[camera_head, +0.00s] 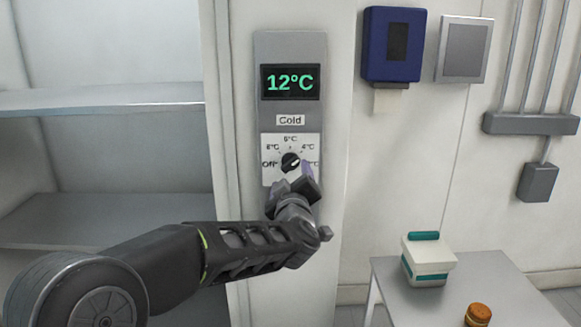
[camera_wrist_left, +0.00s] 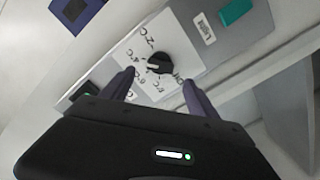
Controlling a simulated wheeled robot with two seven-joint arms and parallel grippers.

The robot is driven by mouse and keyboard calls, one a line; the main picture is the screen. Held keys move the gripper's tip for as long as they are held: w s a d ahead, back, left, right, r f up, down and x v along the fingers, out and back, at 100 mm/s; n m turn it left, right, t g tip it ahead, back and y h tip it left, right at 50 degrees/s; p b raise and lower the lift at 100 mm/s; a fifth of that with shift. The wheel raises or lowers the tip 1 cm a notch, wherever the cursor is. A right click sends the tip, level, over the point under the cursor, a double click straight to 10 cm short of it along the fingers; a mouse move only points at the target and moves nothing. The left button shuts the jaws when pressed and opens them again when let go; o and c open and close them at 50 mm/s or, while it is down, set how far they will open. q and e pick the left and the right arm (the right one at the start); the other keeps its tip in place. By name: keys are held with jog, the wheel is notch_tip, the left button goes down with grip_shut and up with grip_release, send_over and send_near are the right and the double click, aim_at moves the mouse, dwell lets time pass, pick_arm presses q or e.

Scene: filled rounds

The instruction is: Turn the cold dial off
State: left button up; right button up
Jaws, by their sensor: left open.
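The cold dial (camera_head: 290,162) is a round black knob on a white plate (camera_head: 270,178) marked OFF and with several temperatures. Its white mark leans to the upper right in the head view, roughly toward 4°C. My left gripper (camera_head: 297,179) is just below and right of the dial and hides the plate's lower right. In the left wrist view the dial (camera_wrist_left: 160,62) lies between and beyond the two open purple fingers of my left gripper (camera_wrist_left: 158,90). I see no contact; the exact gap is unclear. My right gripper is not in view.
The grey panel (camera_head: 262,95) has a display (camera_head: 290,82) reading 12°C and a "Cold" label (camera_head: 290,120). Shelves (camera_head: 110,97) stand left. A blue dispenser (camera_head: 375,45) hangs right. A table (camera_head: 485,270) at the lower right bears a white-and-teal box (camera_head: 428,262) and a small orange-brown item (camera_head: 478,315).

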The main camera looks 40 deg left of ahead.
aim_at(291, 166)
pick_arm(q)
jog(key=p+x, duration=0.2)
jog(key=x, duration=0.5)
jog(key=shift+c, duration=0.2)
jog(key=c, duration=1.3)
jog(key=shift+f, duration=0.1)
